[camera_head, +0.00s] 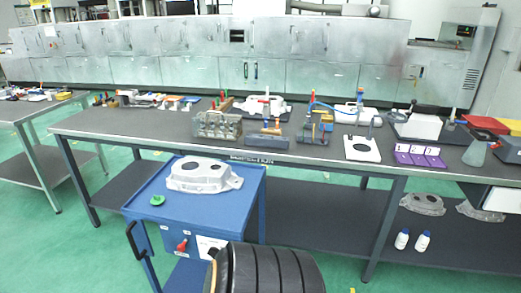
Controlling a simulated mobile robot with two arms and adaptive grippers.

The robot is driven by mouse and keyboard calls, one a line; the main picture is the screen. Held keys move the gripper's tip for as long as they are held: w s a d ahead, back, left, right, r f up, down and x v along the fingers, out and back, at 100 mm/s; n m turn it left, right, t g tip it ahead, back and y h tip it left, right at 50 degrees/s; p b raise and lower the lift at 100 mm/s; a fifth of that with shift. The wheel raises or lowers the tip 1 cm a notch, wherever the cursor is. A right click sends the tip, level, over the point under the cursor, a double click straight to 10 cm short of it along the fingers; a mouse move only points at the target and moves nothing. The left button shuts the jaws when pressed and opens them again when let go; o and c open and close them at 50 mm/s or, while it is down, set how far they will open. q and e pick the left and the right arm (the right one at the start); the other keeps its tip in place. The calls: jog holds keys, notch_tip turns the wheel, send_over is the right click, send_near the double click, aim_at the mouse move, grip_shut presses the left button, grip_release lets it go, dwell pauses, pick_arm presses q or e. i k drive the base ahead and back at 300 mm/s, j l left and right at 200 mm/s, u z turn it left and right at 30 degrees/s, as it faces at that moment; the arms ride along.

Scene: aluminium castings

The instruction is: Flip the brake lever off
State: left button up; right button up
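A small red lever (182,245) sits on the front panel of a blue cart (240,213), at the lower left of the head view. It is probably the brake lever; its exact position is too small to read. A white label (210,247) is beside it. A grey aluminium casting (204,176) and a green round piece (157,201) rest on the cart top. Neither of my grippers shows in this view. A dark ribbed cylinder at the bottom centre, possibly part of my arm, hides the cart's lower right.
A long dark-topped workbench (130,125) stands behind the cart, holding castings, tools and a purple numbered board (418,156). Two white bottles (402,240) and more castings (422,204) are on its lower shelf. Green floor is open left of the cart, where a black handle (133,240) sticks out.

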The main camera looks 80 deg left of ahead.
aim_at(181, 249)
jog(key=u, duration=3.45)
